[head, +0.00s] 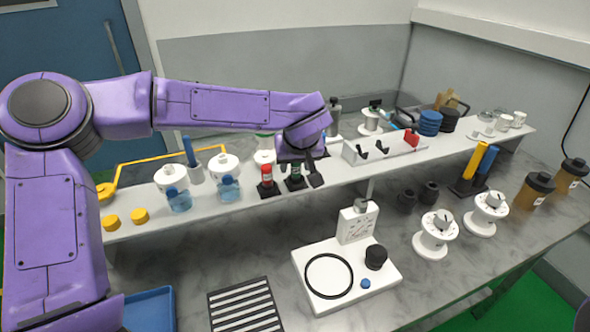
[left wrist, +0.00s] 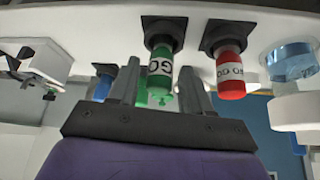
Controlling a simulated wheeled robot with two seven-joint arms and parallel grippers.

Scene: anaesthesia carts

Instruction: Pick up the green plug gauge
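The green plug gauge (head: 295,171) stands upright in a black holder on the white shelf, partly hidden by my left gripper in the head view. In the left wrist view the green plug gauge (left wrist: 161,66) shows a white label reading GO. My left gripper (head: 299,172) is down at it from above. In the left wrist view my left gripper (left wrist: 160,88) has its fingers apart, one on each side of the gauge, with gaps visible. The gauge is still seated in its holder. My right gripper is not in view.
A red plug gauge (head: 266,176) stands close beside the green one, in its own black holder. Blue-filled bottles (head: 228,186) stand further left. A white rack (head: 385,148) stands to the right. A white plate with a dial device (head: 357,222) sits on the lower counter.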

